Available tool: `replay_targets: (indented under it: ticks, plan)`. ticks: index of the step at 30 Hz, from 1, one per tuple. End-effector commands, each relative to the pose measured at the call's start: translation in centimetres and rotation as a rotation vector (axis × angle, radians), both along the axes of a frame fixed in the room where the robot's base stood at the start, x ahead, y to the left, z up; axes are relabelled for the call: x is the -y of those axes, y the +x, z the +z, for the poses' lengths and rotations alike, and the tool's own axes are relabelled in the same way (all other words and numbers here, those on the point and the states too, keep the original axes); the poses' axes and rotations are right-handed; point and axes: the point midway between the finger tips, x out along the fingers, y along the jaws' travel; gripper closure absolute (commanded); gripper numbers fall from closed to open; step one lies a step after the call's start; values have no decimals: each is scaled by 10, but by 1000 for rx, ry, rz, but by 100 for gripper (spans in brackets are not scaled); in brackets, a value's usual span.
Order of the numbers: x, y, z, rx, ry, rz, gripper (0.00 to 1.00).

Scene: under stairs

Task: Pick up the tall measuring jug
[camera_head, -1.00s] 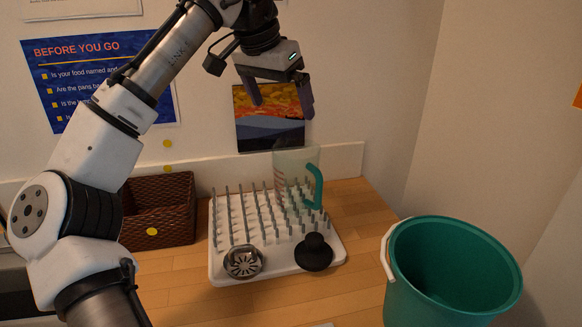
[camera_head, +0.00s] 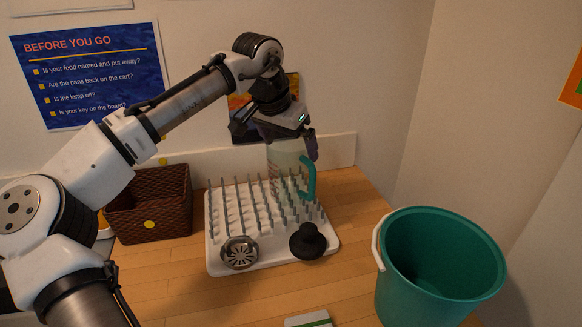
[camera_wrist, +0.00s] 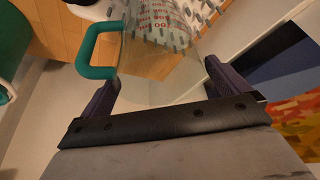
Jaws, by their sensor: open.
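The tall measuring jug (camera_head: 284,160) is clear with a teal handle and stands at the back right of the white pegged drying rack (camera_head: 216,262). My gripper (camera_head: 290,150) is over the jug's top, pointing down, and hides part of its rim. In the wrist view, the clear jug (camera_wrist: 160,62) with red markings lies between the two dark fingers of my gripper (camera_wrist: 160,75). The fingers are apart, one on each side of the jug, and do not visibly grip it. The handle is on the left there, close to the left finger.
On the rack's front are a metal strainer (camera_head: 239,252) and a black plunger-like object (camera_head: 308,242). A brown wicker basket (camera_head: 150,205) stands left, a teal bucket (camera_head: 440,265) at right. A picture (camera_head: 240,128) hangs on the wall behind.

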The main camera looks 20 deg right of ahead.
Motion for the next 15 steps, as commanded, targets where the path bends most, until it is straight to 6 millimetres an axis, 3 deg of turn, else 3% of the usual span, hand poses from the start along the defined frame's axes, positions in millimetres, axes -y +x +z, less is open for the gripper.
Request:
replay_targets:
  ticks: [9, 15]
  plan:
    - [2, 2, -8, 0, -1, 1, 0]
    - [2, 2, -8, 0, -1, 1, 25]
